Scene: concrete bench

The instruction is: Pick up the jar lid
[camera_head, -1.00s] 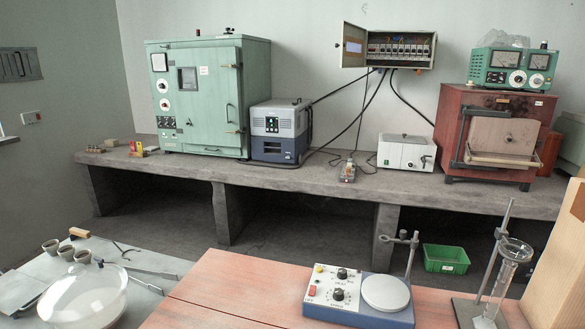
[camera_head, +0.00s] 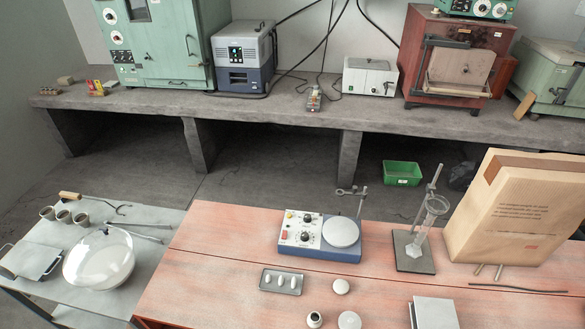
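Near the front of the red-topped table (camera_head: 215,260) there are two small white round pieces. One white round piece (camera_head: 341,286) lies below the hotplate stirrer, and another white disc (camera_head: 349,320) lies closer to the bottom edge. Either could be the jar lid; I cannot tell which. A small pale jar with a dark opening (camera_head: 315,319) stands left of the nearer disc. Neither of my grippers shows in the head view.
A small grey tray (camera_head: 281,281) with white pieces lies left of the round pieces. A hotplate stirrer (camera_head: 318,238), a stand with a glass cylinder (camera_head: 414,252), a paper bag (camera_head: 522,215) and a white box (camera_head: 434,313) surround them.

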